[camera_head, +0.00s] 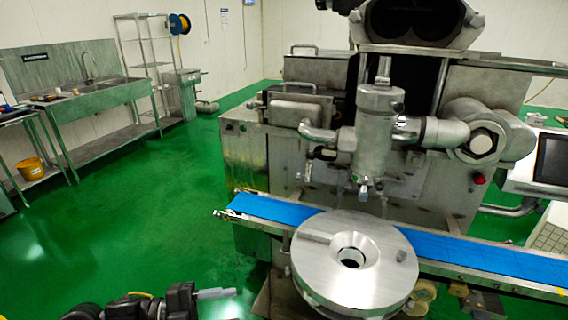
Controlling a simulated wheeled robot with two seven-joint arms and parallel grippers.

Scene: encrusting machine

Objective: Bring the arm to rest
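A dark arm of mine comes in at the bottom left edge, over the green floor. At its right end is a short grey metallic tip (215,293), apart from the machine. I cannot tell whether this tip is a finger of my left gripper or something else, nor whether the gripper is open or shut. My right gripper is not in view. The metal encrusting machine (375,140) stands at centre and right. A large round metal disc (325,275) with a central hole shows in front of its blue conveyor belt (275,208).
A sink bench (100,98) and a metal shelf rack (140,45) stand at the back left. A yellow bucket (31,168) is under a side table at the left edge. A monitor (550,160) is at the right. The green floor (150,220) left of the machine is clear.

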